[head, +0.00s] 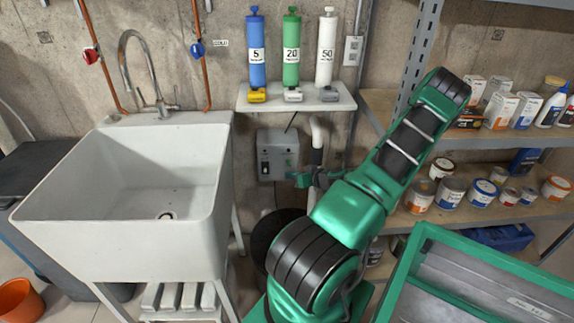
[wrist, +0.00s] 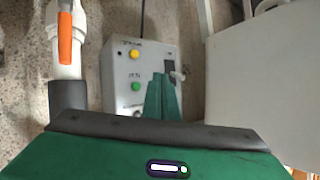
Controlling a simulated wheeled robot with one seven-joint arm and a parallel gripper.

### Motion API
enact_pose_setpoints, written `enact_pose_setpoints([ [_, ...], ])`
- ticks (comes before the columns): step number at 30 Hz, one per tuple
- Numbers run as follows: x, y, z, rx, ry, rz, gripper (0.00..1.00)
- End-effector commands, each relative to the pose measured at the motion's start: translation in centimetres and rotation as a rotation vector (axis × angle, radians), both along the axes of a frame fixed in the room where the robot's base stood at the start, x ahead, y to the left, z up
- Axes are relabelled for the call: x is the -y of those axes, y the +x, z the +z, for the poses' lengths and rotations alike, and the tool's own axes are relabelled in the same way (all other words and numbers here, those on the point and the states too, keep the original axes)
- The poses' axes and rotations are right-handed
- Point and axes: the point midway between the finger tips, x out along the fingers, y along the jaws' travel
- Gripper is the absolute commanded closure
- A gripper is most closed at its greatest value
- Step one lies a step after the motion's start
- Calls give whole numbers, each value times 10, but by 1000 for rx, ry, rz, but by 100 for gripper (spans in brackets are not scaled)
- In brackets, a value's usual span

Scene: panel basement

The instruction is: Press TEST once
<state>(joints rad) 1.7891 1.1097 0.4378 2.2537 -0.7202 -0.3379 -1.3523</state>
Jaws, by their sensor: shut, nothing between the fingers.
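A grey control box (head: 278,153) is on the wall below the shelf, right of the sink. In the wrist view the box (wrist: 120,75) shows a yellow button (wrist: 135,54), a green button (wrist: 135,87) and a dark switch plate (wrist: 169,68). Small labels stand by the buttons; I cannot read them surely. My gripper (head: 299,179) is at the box's lower right in the head view. In the wrist view its green fingers (wrist: 162,77) are together and empty, just right of the green button. Whether they touch the box is unclear. The fingers hide part of the box face.
A white pipe (head: 316,132) runs close beside the box; its orange part (wrist: 65,38) shows in the wrist view. The sink (head: 130,240) stands left. The shelf (head: 325,99) with coloured cylinders is above. A rack (head: 440,225) with cans and a green-edged bin (head: 480,270) are right.

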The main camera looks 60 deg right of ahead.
Motion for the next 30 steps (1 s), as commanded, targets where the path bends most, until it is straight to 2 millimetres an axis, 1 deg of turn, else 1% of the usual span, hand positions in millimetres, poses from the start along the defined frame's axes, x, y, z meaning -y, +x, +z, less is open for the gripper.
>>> enact_pose_setpoints([
  [6,21,17,0,-2,-2,2,100],
  [13,33,27,-1,-1,0,0,100],
  [17,36,29,-1,-1,0,0,100],
  [30,36,29,-1,-1,1,0,100],
])
